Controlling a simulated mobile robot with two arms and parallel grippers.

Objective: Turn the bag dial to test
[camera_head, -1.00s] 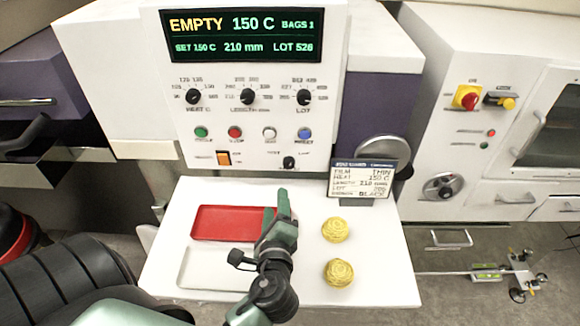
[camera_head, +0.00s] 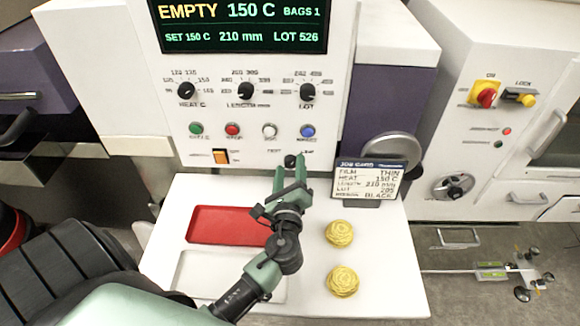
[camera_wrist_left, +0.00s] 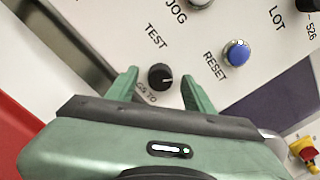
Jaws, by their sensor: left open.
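The bag dial is a small black knob (camera_head: 290,161) low on the white machine panel, below the row of buttons. In the left wrist view the knob (camera_wrist_left: 160,77) shows a white pointer line, with the word TEST above it and a partly hidden label, apparently "GO TO", below. My left gripper (camera_head: 289,168) is open, its green fingers pointing at the panel. In the left wrist view its fingertips (camera_wrist_left: 160,82) stand on either side of the knob, apart from it; I cannot tell how near the panel they are. My right gripper does not show.
Close above the dial are a white button (camera_head: 269,130) and a blue RESET button (camera_head: 307,131). A job card (camera_head: 368,180) stands right of the gripper. A red tray (camera_head: 215,224) and two yellow bundles (camera_head: 339,233) lie on the white shelf (camera_head: 310,285).

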